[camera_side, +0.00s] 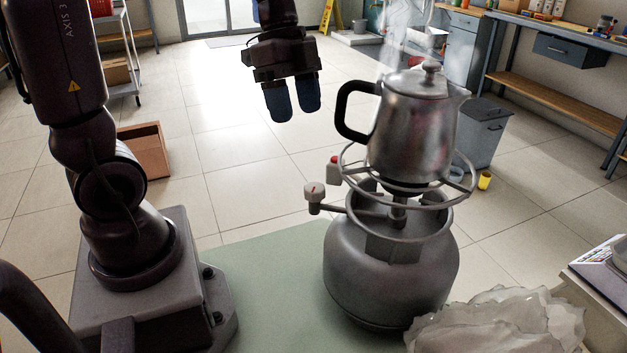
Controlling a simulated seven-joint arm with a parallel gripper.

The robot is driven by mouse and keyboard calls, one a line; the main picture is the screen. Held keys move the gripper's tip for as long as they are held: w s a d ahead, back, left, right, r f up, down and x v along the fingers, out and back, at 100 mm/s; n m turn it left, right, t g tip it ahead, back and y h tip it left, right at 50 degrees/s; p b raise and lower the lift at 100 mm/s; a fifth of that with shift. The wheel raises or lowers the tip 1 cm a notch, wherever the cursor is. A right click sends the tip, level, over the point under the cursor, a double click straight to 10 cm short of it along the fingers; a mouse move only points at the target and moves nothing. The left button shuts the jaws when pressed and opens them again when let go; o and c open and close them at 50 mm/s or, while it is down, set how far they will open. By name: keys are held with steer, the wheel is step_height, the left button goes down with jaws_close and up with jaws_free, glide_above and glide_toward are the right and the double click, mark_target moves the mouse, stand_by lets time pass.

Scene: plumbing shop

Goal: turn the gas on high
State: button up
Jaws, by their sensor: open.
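A grey gas cylinder (385,268) with a burner on top stands on the green mat (270,290). A metal kettle (415,125) with a black handle sits upright on the burner's wire ring (440,200). A pale knob (315,193) with a small red mark sticks out to the left of the burner on a short pipe. I cannot read which setting it is on, and no flame shows. My gripper (292,102) hangs with its dark fingers down, above and left of the knob in the picture. It is open and empty, apart from the knob and the kettle.
A crumpled translucent sheet (495,325) lies at the front right. A grey bin (485,132) and yellow cup (485,180) stand behind. A cardboard box (145,150) is at the left. The mat left of the cylinder is clear.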

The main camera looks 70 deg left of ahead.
mark_target(314, 186)
steer(key=d+f+m, duration=0.1)
steer(key=d+f, duration=0.1)
steer(key=f, duration=0.1)
steer(key=d+f+m, duration=0.1)
steer(key=f+m, duration=0.1)
steer(key=f, duration=0.2)
steer(key=d+f+m, duration=0.1)
steer(key=d+f, duration=0.1)
steer(key=f, duration=0.2)
steer(key=shift+w+d+f+m, duration=0.1)
steer(key=shift+w+d+m, duration=0.2)
steer(key=shift+w, duration=0.05)
steer(key=shift+h, duration=0.3)
steer(key=shift+c, duration=0.3)
steer(key=c, duration=0.8)
